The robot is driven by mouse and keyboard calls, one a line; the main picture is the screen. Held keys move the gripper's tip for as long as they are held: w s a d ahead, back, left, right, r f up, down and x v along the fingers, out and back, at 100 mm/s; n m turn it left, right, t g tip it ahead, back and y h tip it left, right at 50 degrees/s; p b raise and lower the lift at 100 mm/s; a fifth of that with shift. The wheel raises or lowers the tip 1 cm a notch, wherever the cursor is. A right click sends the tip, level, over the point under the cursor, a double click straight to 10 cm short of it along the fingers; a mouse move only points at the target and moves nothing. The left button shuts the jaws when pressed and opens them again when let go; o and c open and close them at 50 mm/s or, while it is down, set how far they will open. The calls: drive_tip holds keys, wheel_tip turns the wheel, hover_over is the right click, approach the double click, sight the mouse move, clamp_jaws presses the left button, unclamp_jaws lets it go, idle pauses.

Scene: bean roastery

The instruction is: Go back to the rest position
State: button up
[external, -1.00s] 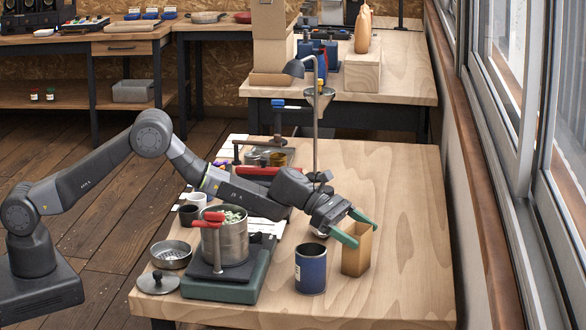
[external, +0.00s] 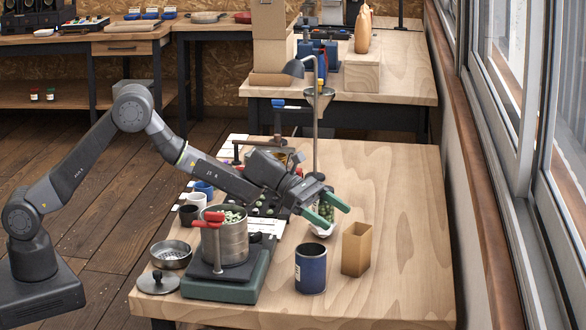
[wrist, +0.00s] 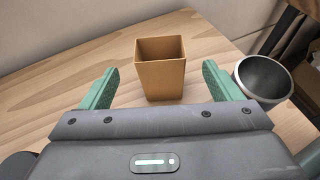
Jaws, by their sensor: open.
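My gripper (external: 328,210) is open and empty, its green fingers spread above the table, behind and up from the open brown paper bag (external: 356,250). The bag stands upright on the table and looks empty in the external view. In the wrist view, the bag (wrist: 161,72) stands beyond the fingers, between their tips in the picture, and apart from them. My gripper's green fingers also frame the wrist view (wrist: 157,78).
A blue can (external: 311,270) stands left of the bag. A steel pot (external: 226,240) with beans sits on a green-based scale, beside a metal bowl (external: 171,254) and a small lid (external: 158,283). A lamp-like funnel stand (external: 316,130) rises behind my gripper. The table's right side is clear.

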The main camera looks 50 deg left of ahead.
sight(366, 236)
drive_tip(key=p+x, duration=0.1)
drive_tip(key=x, duration=0.6)
drive_tip(key=shift+w+d, duration=0.15)
drive_tip(key=shift+d, duration=0.2)
drive_tip(key=shift+w+d+f, duration=0.15)
drive_tip(key=shift+d+f, duration=0.05)
drive_tip(key=shift+d, duration=0.05)
wheel_tip(366, 236, up, 15)
drive_tip(key=p, duration=0.3)
drive_tip(key=w+a+n+t+y+p, duration=0.1)
drive_tip(key=w+a, duration=0.4)
drive_tip(key=a, duration=0.6)
drive_tip(key=w+a+n+t+y+p, duration=0.1)
drive_tip(key=w+a+n+t, duration=0.1)
drive_tip(key=w+a, duration=0.4)
drive_tip(key=w+a+n+t+y+p, duration=0.1)
drive_tip(key=w+a, duration=0.5)
drive_tip(key=a, duration=1.1)
drive_tip(key=shift+n+t, duration=0.5)
drive_tip(key=shift+t, duration=0.1)
drive_tip(key=shift+a+f, duration=0.1)
